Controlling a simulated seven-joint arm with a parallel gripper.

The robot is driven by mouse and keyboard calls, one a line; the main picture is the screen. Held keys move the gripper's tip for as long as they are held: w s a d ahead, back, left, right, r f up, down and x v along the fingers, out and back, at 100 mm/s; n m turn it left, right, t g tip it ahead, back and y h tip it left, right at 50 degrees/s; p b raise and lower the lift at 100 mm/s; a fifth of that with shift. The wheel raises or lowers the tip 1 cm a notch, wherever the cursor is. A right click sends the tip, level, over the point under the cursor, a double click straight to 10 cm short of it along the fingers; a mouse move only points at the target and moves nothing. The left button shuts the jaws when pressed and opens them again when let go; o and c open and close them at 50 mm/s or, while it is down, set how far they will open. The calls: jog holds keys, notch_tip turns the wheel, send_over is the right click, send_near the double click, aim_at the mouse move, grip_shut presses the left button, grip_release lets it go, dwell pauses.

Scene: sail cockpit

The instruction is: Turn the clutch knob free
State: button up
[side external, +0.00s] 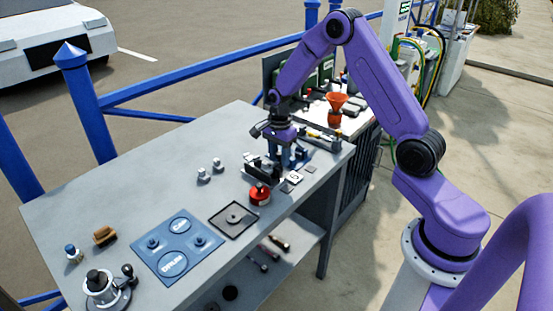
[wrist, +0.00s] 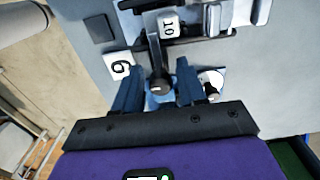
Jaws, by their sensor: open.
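A dark round knob (wrist: 160,88) at the end of a grey lever arm (wrist: 154,52) shows in the wrist view, over a small blue patch. I cannot tell for sure that it is the clutch knob. My gripper (wrist: 158,80) has its two blue fingers apart, one on each side of the knob, with gaps visible; contact is not visible. In the side external view my gripper (side external: 287,155) points down at the far right part of the bench, beside a black fitting (side external: 262,168). The knob is hidden there.
The grey bench (side external: 130,190) also holds a red round part (side external: 260,194), a dark square tray (side external: 222,230), a blue board (side external: 160,268) with round recesses, and a winch (side external: 103,288). White number tags (wrist: 119,66) lie close by.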

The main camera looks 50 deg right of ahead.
grip_shut()
jog(key=c, duration=0.7)
grip_release()
jog(key=n, duration=0.3)
jog(key=shift+o, duration=0.2)
jog(key=shift+a+n, duration=0.1)
jog(key=shift+n, duration=0.7)
